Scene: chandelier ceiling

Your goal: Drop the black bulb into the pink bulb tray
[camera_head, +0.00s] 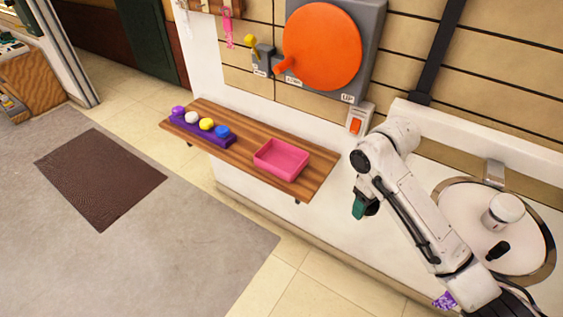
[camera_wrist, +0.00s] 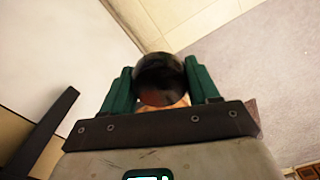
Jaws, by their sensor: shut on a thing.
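The black bulb (camera_wrist: 161,76) is between the two green fingers of my gripper (camera_wrist: 160,88) in the wrist view. It is round, dark and glossy. My gripper is shut on it. In the head view my gripper (camera_head: 361,206) hangs to the right of the wooden shelf, and the bulb is hard to make out there. The pink bulb tray (camera_head: 282,159) sits on the right part of the shelf. It looks empty. My gripper is apart from the tray, to its right and lower in the picture.
The wooden shelf (camera_head: 240,146) also bears a purple rack (camera_head: 190,127) with white, yellow and blue bulbs at its left. Above is a grey panel with a large orange disc (camera_head: 322,46) and a lever. An orange switch (camera_head: 356,126) is on the wall right of the tray.

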